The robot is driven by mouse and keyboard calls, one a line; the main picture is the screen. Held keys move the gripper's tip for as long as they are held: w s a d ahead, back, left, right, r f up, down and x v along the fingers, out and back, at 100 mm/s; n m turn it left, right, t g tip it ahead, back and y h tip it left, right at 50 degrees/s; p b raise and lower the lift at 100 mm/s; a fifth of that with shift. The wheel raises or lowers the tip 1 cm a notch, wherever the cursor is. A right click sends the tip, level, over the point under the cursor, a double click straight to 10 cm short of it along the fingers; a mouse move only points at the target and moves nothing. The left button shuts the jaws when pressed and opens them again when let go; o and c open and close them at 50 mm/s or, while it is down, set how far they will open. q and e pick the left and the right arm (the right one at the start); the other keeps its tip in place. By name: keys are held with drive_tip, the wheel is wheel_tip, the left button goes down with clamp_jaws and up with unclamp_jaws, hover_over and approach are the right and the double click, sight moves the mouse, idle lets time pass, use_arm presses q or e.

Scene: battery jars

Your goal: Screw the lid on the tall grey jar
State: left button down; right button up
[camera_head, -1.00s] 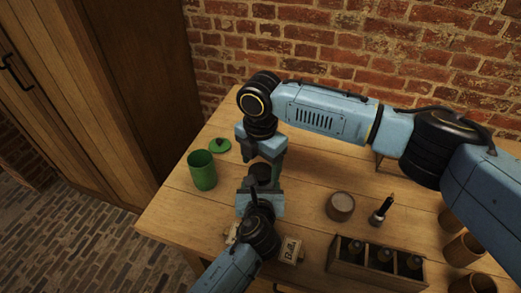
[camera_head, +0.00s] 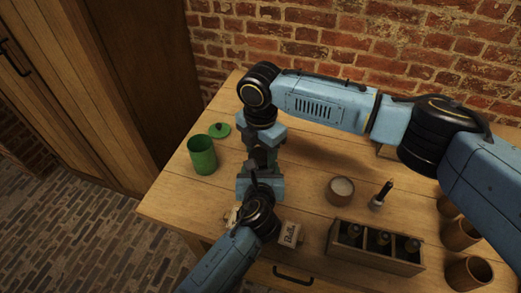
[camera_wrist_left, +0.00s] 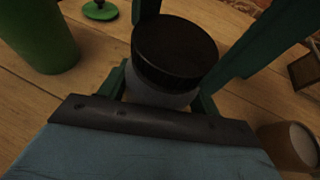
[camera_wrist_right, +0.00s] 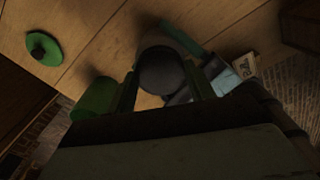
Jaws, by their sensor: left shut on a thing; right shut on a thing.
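The tall grey jar shows in the left wrist view (camera_wrist_left: 160,97) with a round black lid (camera_wrist_left: 175,50) on its top. In the head view the dark lid (camera_head: 260,157) sits between my two grippers, and the jar below it is mostly hidden. My left gripper (camera_head: 258,182) is shut around the jar body from the front. My right gripper (camera_head: 264,146) comes from above and behind, its fingers shut on the lid. The right wrist view shows the round dark lid (camera_wrist_right: 162,72) between the right fingers. I cannot tell how tightly the lid sits.
A green open jar (camera_head: 202,156) and its green lid (camera_head: 219,130) stand to the left. To the right are a round pale-topped jar (camera_head: 340,189), a small dark-handled tool (camera_head: 381,194), a wooden crate with bottles (camera_head: 374,262) and brown cups (camera_head: 461,234). Small boxes (camera_head: 290,234) lie in front.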

drive_tip(key=m, duration=1.1)
drive_tip(key=shift+f+m, duration=0.1)
drive_tip(key=shift+m, duration=0.2)
drive_tip(key=m, duration=0.3)
drive_tip(key=shift+s+m, duration=0.1)
drive_tip(key=shift+m, duration=0.3)
drive_tip(key=m, duration=0.5)
drive_tip(key=shift+m, duration=0.3)
drive_tip(key=o, duration=1.1)
drive_tip(key=shift+o, duration=0.2)
wheel_tip(320, 180, up, 12)
